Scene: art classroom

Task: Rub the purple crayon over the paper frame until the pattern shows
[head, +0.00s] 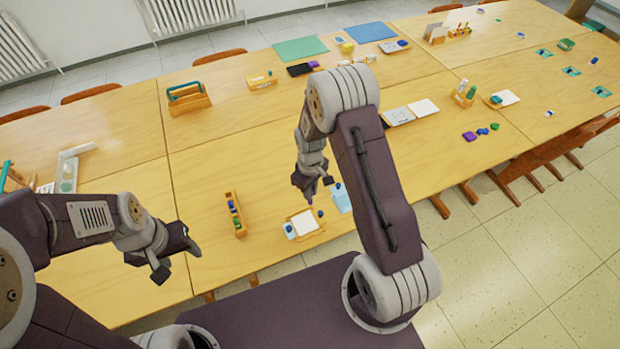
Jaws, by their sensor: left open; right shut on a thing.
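The paper frame (304,223), white paper with a wooden edge, lies on the table near its front edge, in the middle of the head view. My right gripper (312,190) is just above its far side, pointing down, shut on the small purple crayon (309,201). Whether the crayon tip touches the paper is too small to tell. No clear pattern shows on the paper. My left gripper (178,263) is open and empty, above the table to the left of the frame.
A wooden holder (236,214) with several coloured pieces stands left of the frame. A light blue sheet (341,198) lies right of it, with small blue pieces close by. A wooden caddy (188,97) stands further back. The table between caddy and holder is clear.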

